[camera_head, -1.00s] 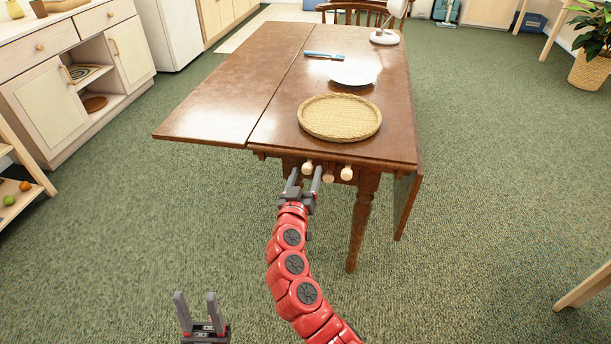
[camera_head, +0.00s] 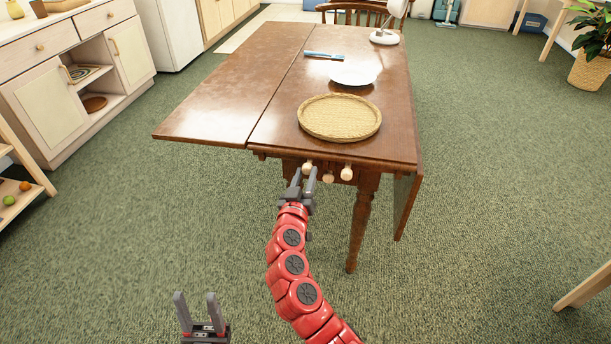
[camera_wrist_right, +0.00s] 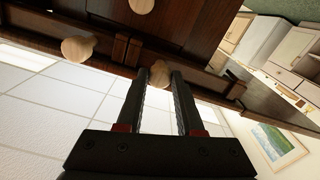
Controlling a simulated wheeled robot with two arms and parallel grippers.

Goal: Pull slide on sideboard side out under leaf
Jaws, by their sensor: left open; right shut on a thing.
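The wooden drop-leaf table (camera_head: 262,133) has its left leaf (camera_head: 215,85) raised level and its right leaf (camera_head: 406,205) hanging down. Under the near edge are three pale round knobs: a left knob (camera_head: 307,166), a lower middle knob (camera_head: 328,178) and a right knob (camera_head: 347,173). My right gripper (camera_head: 304,172) is shut on the left knob, which its fingers partly hide. The right wrist view shows pale wood between the fingertips (camera_wrist_right: 161,76). My left gripper (camera_head: 198,297) is open and empty, low over the carpet and well away from the table.
On the table are a woven tray (camera_head: 340,117), a white plate (camera_head: 353,76), a blue-handled item (camera_head: 324,55) and a white lamp (camera_head: 384,37). A pale sideboard (camera_head: 45,110) stands at the left. A turned table leg (camera_head: 360,225) is right of my right gripper.

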